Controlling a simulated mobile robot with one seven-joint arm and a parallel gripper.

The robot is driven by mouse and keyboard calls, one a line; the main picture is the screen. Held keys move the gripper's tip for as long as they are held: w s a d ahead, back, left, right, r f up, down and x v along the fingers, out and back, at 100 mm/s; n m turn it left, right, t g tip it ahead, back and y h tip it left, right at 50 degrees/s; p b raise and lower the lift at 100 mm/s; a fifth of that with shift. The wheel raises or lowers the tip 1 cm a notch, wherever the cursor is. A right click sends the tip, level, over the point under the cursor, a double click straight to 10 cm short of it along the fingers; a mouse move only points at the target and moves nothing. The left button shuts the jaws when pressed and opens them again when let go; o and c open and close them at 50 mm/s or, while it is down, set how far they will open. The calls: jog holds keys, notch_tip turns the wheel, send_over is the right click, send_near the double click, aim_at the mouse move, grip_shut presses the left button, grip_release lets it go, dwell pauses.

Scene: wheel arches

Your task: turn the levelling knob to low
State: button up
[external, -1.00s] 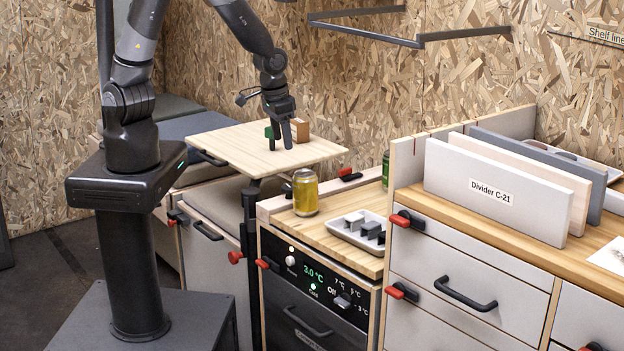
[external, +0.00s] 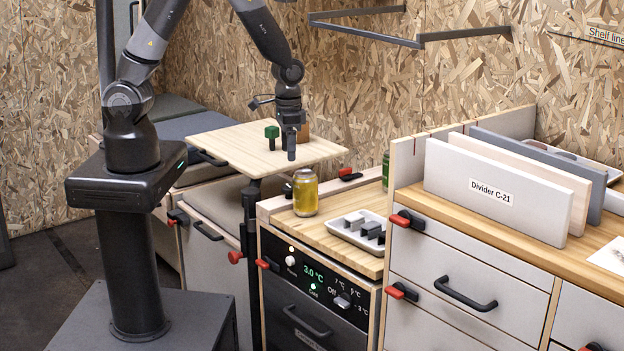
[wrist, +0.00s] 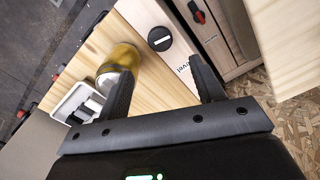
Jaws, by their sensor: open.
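A round black knob (wrist: 159,39) with a white pointer line sits on a pale strip beside the yellow can in the wrist view. Lettering that looks like "Level" lies near it, partly hidden by a finger; I cannot read the setting marks. In the external view, a small dark shape (external: 287,190) left of the can is probably this knob.
The yellow can (external: 305,193) stands close to the knob on the wooden counter. A white tray (external: 340,236) with grey pieces is right of it. Dividers (external: 470,190) rise at right.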

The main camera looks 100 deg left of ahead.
aim_at(289, 186)
notch_tip(289, 186, down, 10)
jog(key=shift+r, duration=0.1)
dwell(0.4)
jog(key=c, duration=1)
jog(key=shift+n, duration=0.8)
jog(key=o, duration=1)
notch_tip(289, 186, up, 11)
